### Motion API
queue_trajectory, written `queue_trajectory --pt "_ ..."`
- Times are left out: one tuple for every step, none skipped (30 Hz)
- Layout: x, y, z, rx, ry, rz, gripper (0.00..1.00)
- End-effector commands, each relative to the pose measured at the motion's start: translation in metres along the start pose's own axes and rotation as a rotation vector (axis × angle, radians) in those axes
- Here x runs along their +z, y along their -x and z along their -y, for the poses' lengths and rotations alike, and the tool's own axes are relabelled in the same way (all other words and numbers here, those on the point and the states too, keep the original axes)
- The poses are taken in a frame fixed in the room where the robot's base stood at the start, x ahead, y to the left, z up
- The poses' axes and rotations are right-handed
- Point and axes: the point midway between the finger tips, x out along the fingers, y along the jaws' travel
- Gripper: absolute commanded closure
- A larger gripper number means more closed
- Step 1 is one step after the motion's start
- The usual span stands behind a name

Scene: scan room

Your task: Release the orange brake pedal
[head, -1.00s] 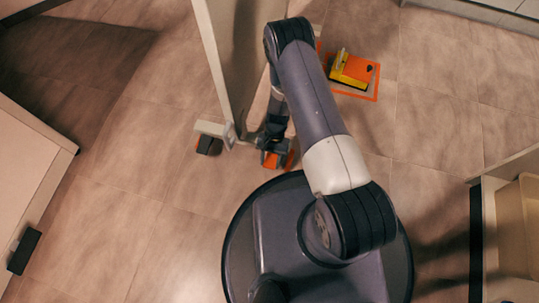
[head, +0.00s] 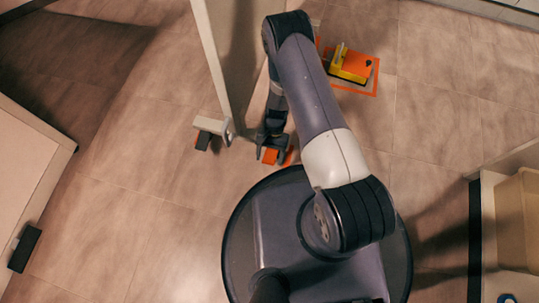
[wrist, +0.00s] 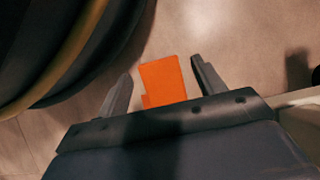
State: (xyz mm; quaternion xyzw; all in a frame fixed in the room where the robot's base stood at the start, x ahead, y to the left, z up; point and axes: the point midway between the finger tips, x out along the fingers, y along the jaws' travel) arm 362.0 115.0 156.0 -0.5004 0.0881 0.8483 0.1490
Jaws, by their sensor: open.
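The orange brake pedal (wrist: 163,80) lies between the two fingers of my gripper (wrist: 162,68) in the wrist view, with a gap on each side. In the head view a small part of the orange pedal (head: 270,156) shows low by the floor, at the foot of a tall pale panel. My gripper (head: 272,147) is open over it and hides part of it. Whether the pedal is pressed down or up cannot be told.
A yellow and orange block (head: 351,66) stands inside an orange floor outline. My round base is close to the gripper. Floor at left is clear.

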Motion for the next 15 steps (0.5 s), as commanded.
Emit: queue_trajectory --pt "0.000 0.004 0.000 -0.001 0.000 -0.001 0.35" --pt "0.000 0.007 0.001 -0.002 0.000 -0.002 0.35" --pt "0.000 0.013 0.001 -0.002 0.000 -0.002 0.35" --pt "0.000 0.017 0.001 -0.003 0.000 -0.003 0.35" --pt "0.000 0.023 0.001 -0.003 -0.001 -0.003 0.35" --pt "0.001 0.031 0.001 -0.003 -0.001 -0.004 0.35" --pt "0.001 0.037 0.001 -0.003 -0.001 -0.004 0.35" --pt "0.001 0.044 0.001 -0.003 -0.001 -0.004 0.35" --pt "0.001 0.052 0.001 -0.004 -0.001 -0.004 0.35" --pt "0.001 0.059 0.001 -0.003 -0.001 -0.004 0.35" --pt "0.001 0.065 0.001 -0.003 0.000 -0.004 0.35" --pt "0.001 0.072 0.001 -0.002 0.000 -0.004 0.35" --pt "0.001 0.078 0.000 -0.002 0.000 -0.003 0.35" --pt "0.001 0.083 0.000 -0.002 -0.001 -0.003 0.35" --pt "0.000 0.089 0.000 -0.003 -0.001 -0.003 0.35"
